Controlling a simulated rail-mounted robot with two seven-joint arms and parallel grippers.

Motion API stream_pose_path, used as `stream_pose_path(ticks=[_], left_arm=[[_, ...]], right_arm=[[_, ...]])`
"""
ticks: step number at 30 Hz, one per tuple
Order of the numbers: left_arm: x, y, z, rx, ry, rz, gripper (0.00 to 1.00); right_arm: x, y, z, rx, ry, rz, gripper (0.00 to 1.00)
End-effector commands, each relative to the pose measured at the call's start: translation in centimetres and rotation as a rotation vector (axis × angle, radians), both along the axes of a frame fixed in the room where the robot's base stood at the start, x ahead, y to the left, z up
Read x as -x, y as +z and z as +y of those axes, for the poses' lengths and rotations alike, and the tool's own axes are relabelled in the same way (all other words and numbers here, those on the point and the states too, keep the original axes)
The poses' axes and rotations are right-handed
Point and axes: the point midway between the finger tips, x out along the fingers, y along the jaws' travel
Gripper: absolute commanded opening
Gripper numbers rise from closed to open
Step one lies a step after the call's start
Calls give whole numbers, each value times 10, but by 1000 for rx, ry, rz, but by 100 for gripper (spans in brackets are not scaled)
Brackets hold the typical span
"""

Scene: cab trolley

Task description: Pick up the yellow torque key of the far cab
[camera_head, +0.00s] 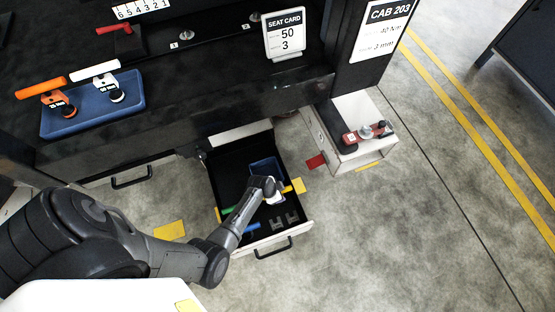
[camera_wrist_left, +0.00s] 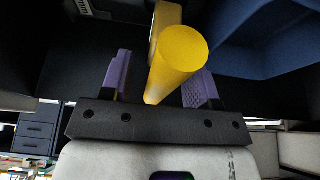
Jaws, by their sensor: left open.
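The yellow torque key (camera_head: 297,186) is in the open drawer, near its right wall in the head view. In the left wrist view its yellow round handle (camera_wrist_left: 178,58) stands out large between the two purple finger pads, nearer the right one, and partly covers that pad. My left gripper (camera_head: 272,191) reaches down into the drawer beside the key. In the wrist view the left gripper (camera_wrist_left: 160,80) is open, with a gap between the left pad and the handle. The key's far end is mostly hidden. My right gripper is not in view.
The drawer (camera_head: 285,240) also holds a blue bin (camera_head: 262,167), a green handle (camera_head: 227,210), a blue handle (camera_head: 252,227) and grey holders. A blue tray (camera_head: 105,118) with orange and white keys lies on the dark deck above. A white box (camera_head: 378,150) with a red-handled tool stands right.

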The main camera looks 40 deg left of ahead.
Motion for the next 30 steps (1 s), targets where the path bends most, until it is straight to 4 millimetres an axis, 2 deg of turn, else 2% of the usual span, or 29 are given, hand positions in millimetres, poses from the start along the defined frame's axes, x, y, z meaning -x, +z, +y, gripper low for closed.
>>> stream_pose_path(ticks=[3, 20, 30], left_arm=[[0, 1, 0, 0, 0, 0, 54], [0, 1, 0, 0, 1, 0, 1], [0, 1, 1, 0, 1, -1, 0]], right_arm=[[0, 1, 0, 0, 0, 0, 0], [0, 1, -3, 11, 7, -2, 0], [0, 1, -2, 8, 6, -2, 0]])
